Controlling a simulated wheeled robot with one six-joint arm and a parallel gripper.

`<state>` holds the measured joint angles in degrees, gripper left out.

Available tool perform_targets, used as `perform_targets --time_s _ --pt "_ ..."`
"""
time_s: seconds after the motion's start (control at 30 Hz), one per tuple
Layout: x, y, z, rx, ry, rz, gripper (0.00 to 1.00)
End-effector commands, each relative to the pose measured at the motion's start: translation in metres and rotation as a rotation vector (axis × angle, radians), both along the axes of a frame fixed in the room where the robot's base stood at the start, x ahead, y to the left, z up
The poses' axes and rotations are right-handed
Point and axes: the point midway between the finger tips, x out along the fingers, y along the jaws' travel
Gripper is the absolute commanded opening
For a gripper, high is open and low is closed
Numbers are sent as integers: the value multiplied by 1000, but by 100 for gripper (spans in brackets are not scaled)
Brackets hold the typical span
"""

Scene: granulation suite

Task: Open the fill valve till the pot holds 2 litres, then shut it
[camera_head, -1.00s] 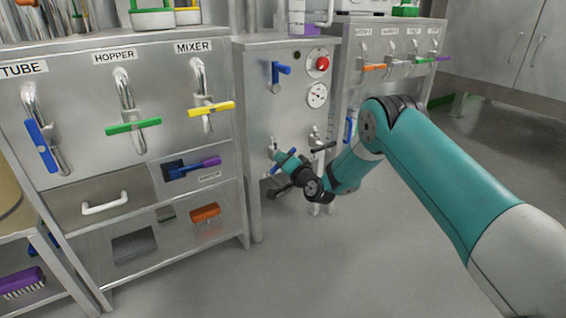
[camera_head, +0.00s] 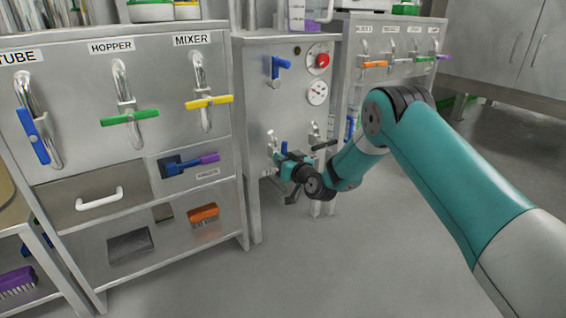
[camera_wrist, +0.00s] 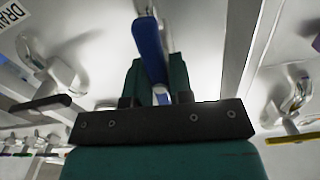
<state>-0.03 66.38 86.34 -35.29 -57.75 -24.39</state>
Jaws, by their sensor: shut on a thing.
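My gripper (camera_head: 281,164) is at the lower front of the grey steel cabinet (camera_head: 262,105). In the wrist view its two green fingers (camera_wrist: 156,82) are shut on a blue valve lever (camera_wrist: 149,48), one on each side. A bit of blue (camera_head: 284,147) shows just above the gripper in the head view. No label for this valve is readable. A black-handled valve (camera_head: 325,144) stands to its right; it also shows in the wrist view (camera_wrist: 40,103), near a partly cut label reading DRAIN.
Above are another blue lever (camera_head: 278,67), a red knob (camera_head: 318,61) and a round dial (camera_head: 318,93), too small to read. The left cabinet has blue, green and yellow levers (camera_head: 208,102). The floor (camera_head: 230,285) in front is clear.

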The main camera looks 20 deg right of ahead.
Motion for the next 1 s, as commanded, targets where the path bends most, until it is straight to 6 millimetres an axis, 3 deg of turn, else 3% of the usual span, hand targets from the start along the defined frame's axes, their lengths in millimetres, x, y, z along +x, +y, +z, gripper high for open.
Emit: perform_targets --time_s 0.3,0.83,0.87,0.93,1.0 --pt "-1 0 -1 -106 -31 1 0" --pt "-1 0 -1 -124 -36 1 0" --pt "-1 0 -1 -124 -36 1 28" --pt "-1 0 -1 -124 -37 1 44" --pt "-1 0 -1 -124 -37 1 47"
